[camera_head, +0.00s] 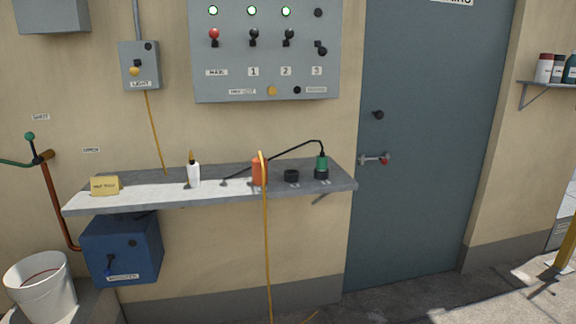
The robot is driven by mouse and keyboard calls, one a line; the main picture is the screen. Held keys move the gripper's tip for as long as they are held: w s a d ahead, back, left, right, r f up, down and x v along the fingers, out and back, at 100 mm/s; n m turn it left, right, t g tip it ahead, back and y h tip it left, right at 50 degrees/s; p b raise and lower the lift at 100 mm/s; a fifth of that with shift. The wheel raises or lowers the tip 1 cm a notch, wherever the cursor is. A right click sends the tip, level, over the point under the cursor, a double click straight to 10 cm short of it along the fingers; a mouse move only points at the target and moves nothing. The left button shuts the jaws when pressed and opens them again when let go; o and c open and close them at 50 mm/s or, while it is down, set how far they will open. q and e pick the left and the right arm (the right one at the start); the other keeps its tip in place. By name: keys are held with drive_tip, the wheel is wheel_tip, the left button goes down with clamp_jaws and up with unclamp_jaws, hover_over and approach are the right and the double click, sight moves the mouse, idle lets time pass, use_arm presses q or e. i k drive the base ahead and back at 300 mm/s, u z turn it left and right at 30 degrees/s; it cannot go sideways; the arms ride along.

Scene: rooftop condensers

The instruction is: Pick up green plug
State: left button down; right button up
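The green plug (321,163) stands upright near the right end of the grey wall shelf (220,189). Its lower part sits in a dark round base, and a black cable leaves its top and arches to the left, down to the shelf. An orange plug-like piece (259,172) with a yellow cord stands to its left. An empty-looking black round socket (291,176) lies between the two. Neither of my grippers shows in the head view.
A white bottle (194,175) and a yellow block (105,186) stand on the shelf's left part. The yellow cord (267,250) hangs over the front edge. A control panel (265,50) is above; a blue box (122,249) is below. A grey door (430,140) is at right.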

sight(322, 160)
drive_tip(key=u, duration=0.6)
drive_tip(key=i, duration=0.7)
drive_tip(key=u, duration=0.25)
